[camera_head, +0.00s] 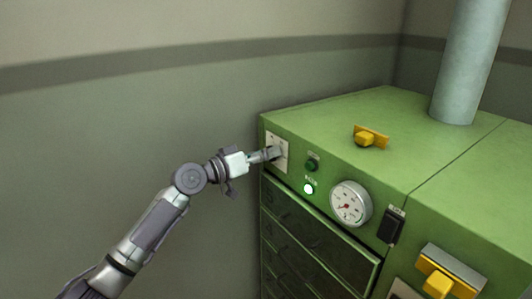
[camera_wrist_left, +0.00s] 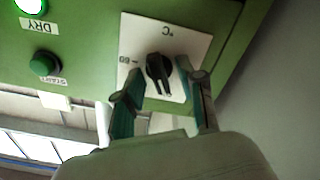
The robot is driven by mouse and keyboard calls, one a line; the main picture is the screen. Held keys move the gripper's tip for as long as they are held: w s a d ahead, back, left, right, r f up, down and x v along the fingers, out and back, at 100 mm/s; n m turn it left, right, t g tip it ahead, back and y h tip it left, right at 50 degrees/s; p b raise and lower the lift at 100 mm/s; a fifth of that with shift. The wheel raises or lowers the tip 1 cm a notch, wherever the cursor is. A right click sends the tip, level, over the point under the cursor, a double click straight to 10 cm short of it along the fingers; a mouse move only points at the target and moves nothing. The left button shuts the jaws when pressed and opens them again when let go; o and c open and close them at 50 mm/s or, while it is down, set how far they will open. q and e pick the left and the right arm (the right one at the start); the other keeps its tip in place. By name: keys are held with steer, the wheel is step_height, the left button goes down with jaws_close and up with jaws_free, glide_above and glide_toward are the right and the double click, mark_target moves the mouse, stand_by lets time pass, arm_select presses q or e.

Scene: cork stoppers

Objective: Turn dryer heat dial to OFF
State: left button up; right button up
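The heat dial (camera_wrist_left: 159,70) is a black knob on a white square plate (camera_wrist_left: 190,42) marked "60" and "°C", seen upside down in the left wrist view. In the head view the plate (camera_head: 283,142) is at the left end of the green dryer's front (camera_head: 318,168), and my gripper hides the knob. My left gripper (camera_head: 275,153) is at the plate. In the left wrist view its two fingers (camera_wrist_left: 162,82) are spread, one on each side of the knob, with narrow gaps showing. I cannot tell whether either finger touches it. My right gripper is out of view.
Beside the plate are a green button (camera_head: 312,165) and a lit lamp labelled DRY (camera_head: 308,188). Farther right are a round gauge (camera_head: 351,204), a black switch (camera_head: 391,226) and a yellow handle (camera_head: 438,284). A yellow piece (camera_head: 370,138) and a pipe (camera_head: 468,62) are on top.

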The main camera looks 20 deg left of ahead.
arm_select(q)
jaws_close()
steer(key=shift+n, duration=0.3)
steer(key=shift+a+f+n+p, duration=0.1)
steer(key=shift+n+p, duration=2.55)
steer(key=shift+n, duration=2.95)
